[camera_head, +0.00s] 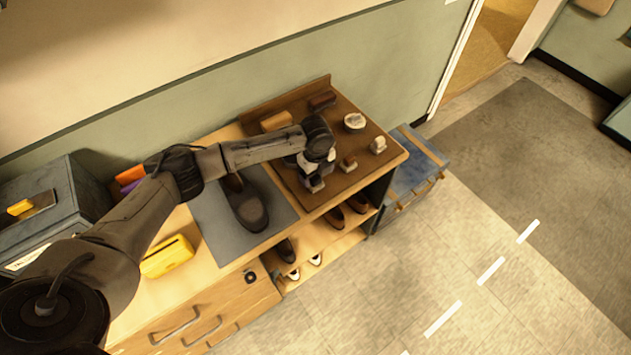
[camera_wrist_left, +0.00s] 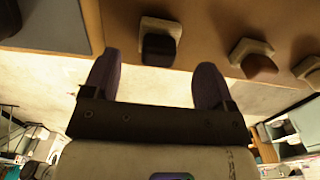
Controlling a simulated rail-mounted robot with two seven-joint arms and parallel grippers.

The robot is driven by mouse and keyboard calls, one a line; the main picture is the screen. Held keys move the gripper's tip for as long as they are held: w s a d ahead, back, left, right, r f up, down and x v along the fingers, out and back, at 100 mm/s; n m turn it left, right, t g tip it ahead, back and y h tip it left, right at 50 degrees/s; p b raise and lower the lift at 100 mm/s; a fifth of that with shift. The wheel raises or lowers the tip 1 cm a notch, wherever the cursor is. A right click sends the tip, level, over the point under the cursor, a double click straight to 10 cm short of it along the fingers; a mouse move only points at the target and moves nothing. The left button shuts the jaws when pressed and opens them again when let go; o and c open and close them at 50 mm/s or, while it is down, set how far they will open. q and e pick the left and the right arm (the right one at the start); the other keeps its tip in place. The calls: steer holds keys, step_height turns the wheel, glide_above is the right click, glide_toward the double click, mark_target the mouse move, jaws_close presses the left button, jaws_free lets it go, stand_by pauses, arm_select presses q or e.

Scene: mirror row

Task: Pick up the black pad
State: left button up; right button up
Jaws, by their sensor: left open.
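The black pad (camera_wrist_left: 158,47) is a small block with a pale base and a dark top. In the left wrist view it stands on the brown board, ahead of and between the two fingers. My left gripper (camera_wrist_left: 153,80) is open, with a dark finger on each side and nothing between them. In the head view my left gripper (camera_head: 313,178) is over the front part of the brown board (camera_head: 290,182); it covers that spot, so I cannot clearly tell the pad from the fingers there. My right gripper is not in view.
A brown-topped block (camera_head: 347,163) and a pale block (camera_head: 378,145) stand right of the gripper. A round tin (camera_head: 354,121) and brushes (camera_head: 322,100) are behind. A dark shoe (camera_head: 246,203) lies on a grey mat (camera_head: 213,222) to the left.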

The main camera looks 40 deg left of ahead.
mark_target(316, 177)
arm_select(q)
steer(key=shift+s+f+p, duration=0.1)
steer(key=shift+f+p, duration=0.5)
steer(key=shift+f, duration=1.9)
steer(key=shift+c, duration=0.4)
steer(key=c, duration=0.9)
